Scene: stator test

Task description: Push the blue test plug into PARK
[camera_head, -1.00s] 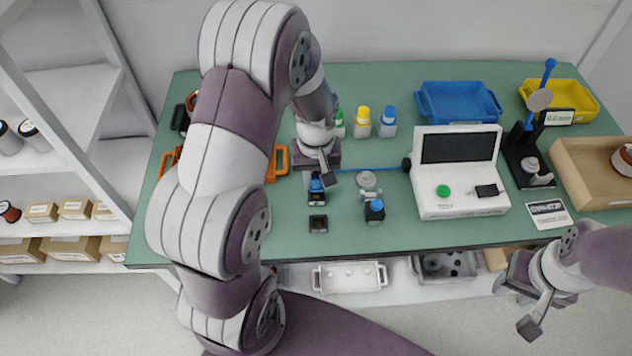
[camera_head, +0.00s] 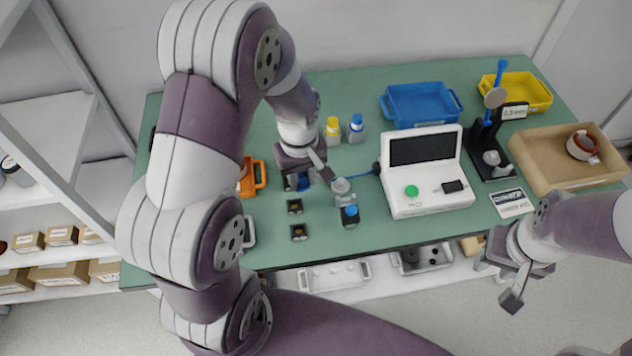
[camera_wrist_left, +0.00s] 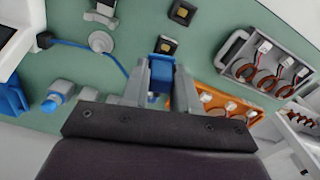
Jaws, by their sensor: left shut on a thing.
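The blue test plug (camera_wrist_left: 161,76) is between the fingertips of my left gripper (camera_wrist_left: 162,72), which is shut on it; its lower end is hard to see. In the head view my left gripper (camera_head: 304,178) is over the bench, just behind two small black sockets. The nearer-to-gripper socket (camera_head: 294,206) and the front socket (camera_head: 298,232) both show empty; they also show in the wrist view (camera_wrist_left: 165,45). I cannot read which is PARK. A blue cable (camera_head: 362,174) runs from the tester (camera_head: 428,195) towards the plug. My right gripper (camera_head: 511,280) is open and empty, off the bench's front edge.
An orange tray (camera_head: 260,174) is to the left. Bottles (camera_head: 355,130) and a blue bin (camera_head: 393,112) stand behind. Bench between sockets and front edge is clear.

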